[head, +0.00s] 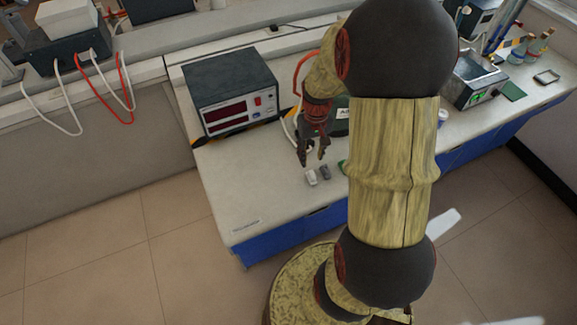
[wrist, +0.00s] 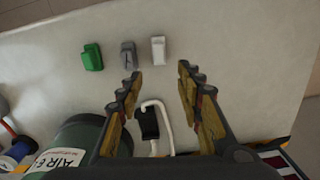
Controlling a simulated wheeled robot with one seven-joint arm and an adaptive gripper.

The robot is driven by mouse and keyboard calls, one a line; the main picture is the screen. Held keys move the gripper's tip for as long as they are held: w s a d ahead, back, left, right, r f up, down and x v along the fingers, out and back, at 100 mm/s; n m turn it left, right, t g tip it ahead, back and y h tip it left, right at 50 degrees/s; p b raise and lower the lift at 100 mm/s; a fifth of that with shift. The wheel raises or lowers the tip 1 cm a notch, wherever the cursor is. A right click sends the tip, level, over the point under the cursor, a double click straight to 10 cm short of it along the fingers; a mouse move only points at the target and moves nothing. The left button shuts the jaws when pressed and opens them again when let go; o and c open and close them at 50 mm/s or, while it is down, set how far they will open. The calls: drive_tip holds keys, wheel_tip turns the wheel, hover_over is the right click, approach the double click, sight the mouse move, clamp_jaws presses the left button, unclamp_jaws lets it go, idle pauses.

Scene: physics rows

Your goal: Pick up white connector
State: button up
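The white connector (wrist: 158,49) stands on the pale bench top, at the right end of a short row with a grey connector (wrist: 128,55) and a green one (wrist: 92,57). In the head view the white connector (head: 311,178) lies near the bench's front edge, left of the grey one (head: 325,172). My gripper (head: 312,159) points down above and slightly behind the white connector. In the wrist view my gripper (wrist: 159,71) is open and empty, its fingertips either side of the white connector's line. The connector appears beyond the tips, not between them.
A dark instrument box (head: 232,90) with a red display stands left on the bench. A green cylinder marked AIR (wrist: 75,143) and a black plug with a white cable (wrist: 150,123) are close to the gripper. Bare bench top (head: 255,180) lies left of the connectors.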

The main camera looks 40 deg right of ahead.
sight(311, 176)
drive_tip(key=shift+s+f+b, duration=0.1)
drive_tip(key=shift+f+b, duration=1.4)
drive_tip(key=shift+f, duration=2.4)
drive_tip(key=shift+c, duration=0.8)
drive_tip(key=c, duration=0.8)
